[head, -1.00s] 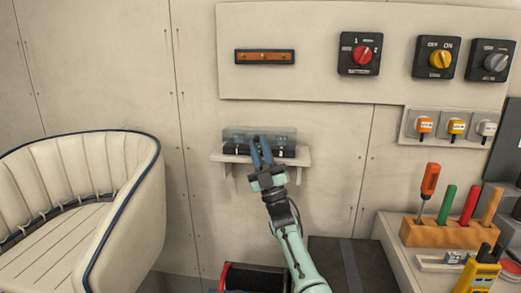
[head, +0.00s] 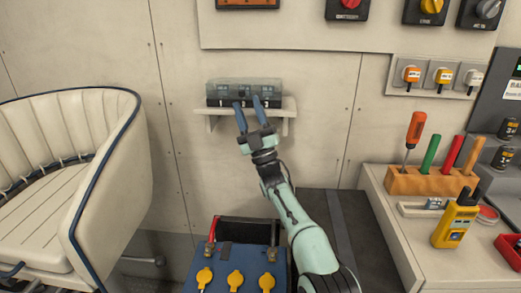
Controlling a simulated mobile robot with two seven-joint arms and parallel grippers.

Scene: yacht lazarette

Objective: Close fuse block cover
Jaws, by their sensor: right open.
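The fuse block (head: 244,102) is a black box on a small white wall shelf. Its clear, greyish cover (head: 230,84) sits over the black base, and dark parts show through it. The cover looks lowered, but I cannot tell whether it is fully shut. My right gripper (head: 247,104) is open and empty, its two blue fingers pointing up at the front of the block and hiding part of it. I cannot tell whether the fingertips touch the block. My left gripper is not in view.
The shelf (head: 287,115) is narrow. Below it stands a blue box (head: 237,262) with yellow caps. A cream seat (head: 75,180) is at left. At right, a counter holds an orange tool rack (head: 425,182) and a yellow meter (head: 452,225). Switches (head: 431,8) are above.

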